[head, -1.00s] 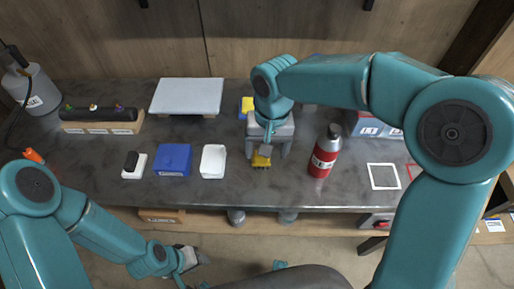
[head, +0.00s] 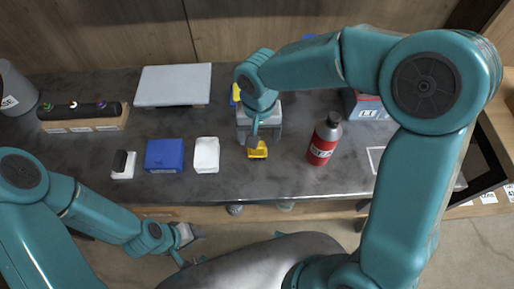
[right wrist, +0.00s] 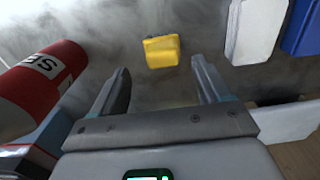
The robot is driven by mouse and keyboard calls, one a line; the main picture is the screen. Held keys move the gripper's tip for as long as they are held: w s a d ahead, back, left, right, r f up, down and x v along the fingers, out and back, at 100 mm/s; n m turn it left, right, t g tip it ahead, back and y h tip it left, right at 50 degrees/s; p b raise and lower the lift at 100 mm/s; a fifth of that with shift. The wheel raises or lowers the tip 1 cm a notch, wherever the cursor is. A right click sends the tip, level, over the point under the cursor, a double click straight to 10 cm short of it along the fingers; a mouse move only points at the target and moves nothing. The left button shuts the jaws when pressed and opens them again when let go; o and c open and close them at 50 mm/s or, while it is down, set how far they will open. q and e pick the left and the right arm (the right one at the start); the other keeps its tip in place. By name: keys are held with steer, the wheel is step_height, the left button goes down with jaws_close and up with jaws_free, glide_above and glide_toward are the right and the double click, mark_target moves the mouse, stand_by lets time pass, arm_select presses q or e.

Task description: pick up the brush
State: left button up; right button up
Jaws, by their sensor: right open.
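No thing with clear bristles shows, so I cannot tell for sure which is the brush. A small yellow block-like thing (head: 257,150) lies on the grey bench top near its front edge. It also shows in the right wrist view (right wrist: 162,51), just beyond my fingertips and apart from them. My right gripper (head: 252,138) is over the bench just behind the yellow thing; in the right wrist view its jaws (right wrist: 160,68) are open and empty. My left gripper (head: 190,236) hangs in front of the bench, low at the left; its jaws are too small to read.
A red bottle (head: 324,140) stands right of the yellow thing. A white container (head: 206,155), a blue box (head: 165,155) and a black piece on a white base (head: 123,165) sit to the left. Behind are a pale board (head: 173,85) and a rack with a black cylinder (head: 80,111).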

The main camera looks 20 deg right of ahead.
steer(key=shift+s+a+f, duration=0.1)
steer(key=shift+s+f, duration=0.05)
steer(key=shift+f, duration=0.55)
steer(key=f, duration=0.5)
steer(key=shift+w+f, duration=0.15)
steer(key=shift+w, duration=0.05)
steer(key=c, duration=1)
